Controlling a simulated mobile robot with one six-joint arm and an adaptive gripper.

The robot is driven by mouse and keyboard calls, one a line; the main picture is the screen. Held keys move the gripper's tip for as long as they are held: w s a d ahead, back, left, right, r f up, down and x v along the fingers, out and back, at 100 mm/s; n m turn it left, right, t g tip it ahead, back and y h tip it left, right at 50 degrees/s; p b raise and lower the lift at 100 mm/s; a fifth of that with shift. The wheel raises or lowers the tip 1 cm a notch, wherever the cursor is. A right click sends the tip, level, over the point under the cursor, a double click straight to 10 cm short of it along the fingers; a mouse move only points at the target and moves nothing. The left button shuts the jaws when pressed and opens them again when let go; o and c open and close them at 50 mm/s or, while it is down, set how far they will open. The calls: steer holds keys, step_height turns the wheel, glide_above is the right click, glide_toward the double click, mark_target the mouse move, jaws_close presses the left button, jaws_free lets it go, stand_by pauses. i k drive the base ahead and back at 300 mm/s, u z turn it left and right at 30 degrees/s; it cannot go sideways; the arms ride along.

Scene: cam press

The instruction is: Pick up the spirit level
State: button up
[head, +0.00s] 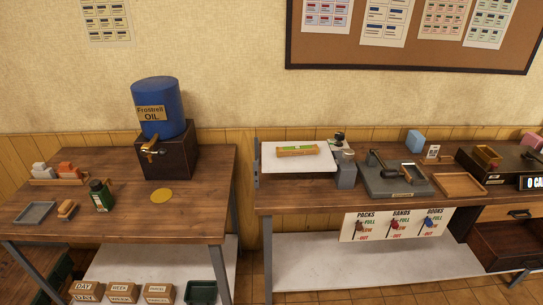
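What looks like the spirit level (298,151) is a short wooden bar with a green patch on top. It lies flat on a white plate (280,165) at the left end of the right workbench in the head view. Nothing touches it from above. My gripper is not in view.
The right workbench (330,196) also holds a grey press (385,182), a wooden tray (460,184) and a grey block (346,176) beside the plate. The left table (130,211) carries a blue oil drum (157,98) and a green bottle (99,196). A gap separates the tables.

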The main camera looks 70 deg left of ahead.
mark_target(291, 151)
steer(key=k, duration=1)
steer(key=u, duration=2.2)
steer(key=i, duration=1)
steer(key=u, duration=0.05)
